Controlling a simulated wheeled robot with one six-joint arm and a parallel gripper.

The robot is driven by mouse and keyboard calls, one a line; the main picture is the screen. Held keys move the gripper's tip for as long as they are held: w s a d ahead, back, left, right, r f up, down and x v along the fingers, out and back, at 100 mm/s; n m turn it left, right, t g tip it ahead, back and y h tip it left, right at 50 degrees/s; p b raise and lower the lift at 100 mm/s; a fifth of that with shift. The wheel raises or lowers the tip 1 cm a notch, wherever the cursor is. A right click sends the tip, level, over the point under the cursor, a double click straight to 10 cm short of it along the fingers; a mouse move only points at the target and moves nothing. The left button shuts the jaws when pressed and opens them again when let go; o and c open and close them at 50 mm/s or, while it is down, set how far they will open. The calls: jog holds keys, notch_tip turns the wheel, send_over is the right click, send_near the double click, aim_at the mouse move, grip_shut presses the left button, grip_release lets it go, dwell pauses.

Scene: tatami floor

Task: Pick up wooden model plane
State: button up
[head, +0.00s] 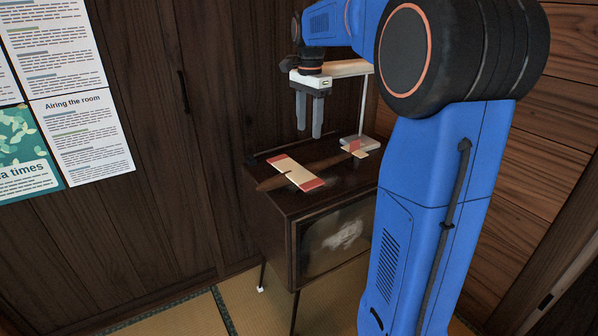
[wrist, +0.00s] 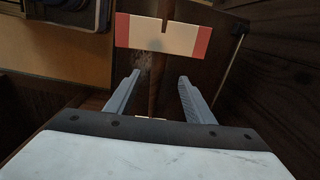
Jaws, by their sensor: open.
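The wooden model plane (head: 298,173) lies on top of an old wooden television. It has a brown body, a cream wing with red ends, and a small tail (head: 355,149) toward the right. My gripper (head: 309,131) is open and empty, pointing down above the plane. In the wrist view, the wing (wrist: 190,39) is beyond the fingertips (wrist: 160,75). The brown body runs down between the two fingers in that view, and part of the pale tail shows near the gripper's body. The fingers appear apart from the plane.
The dark wooden television (head: 270,203) stands on thin legs against the wall. A thin pale post (head: 362,105) with a flat base rises from its top beside the tail, close to my gripper. Dark wooden walls are behind and to the right. Posters (head: 85,135) hang at left.

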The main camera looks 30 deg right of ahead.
aim_at(309, 165)
notch_tip(309, 165, down, 15)
jog(key=shift+s+f, duration=0.1)
jog(key=shift+s, duration=0.05)
dwell(0.5)
grip_shut()
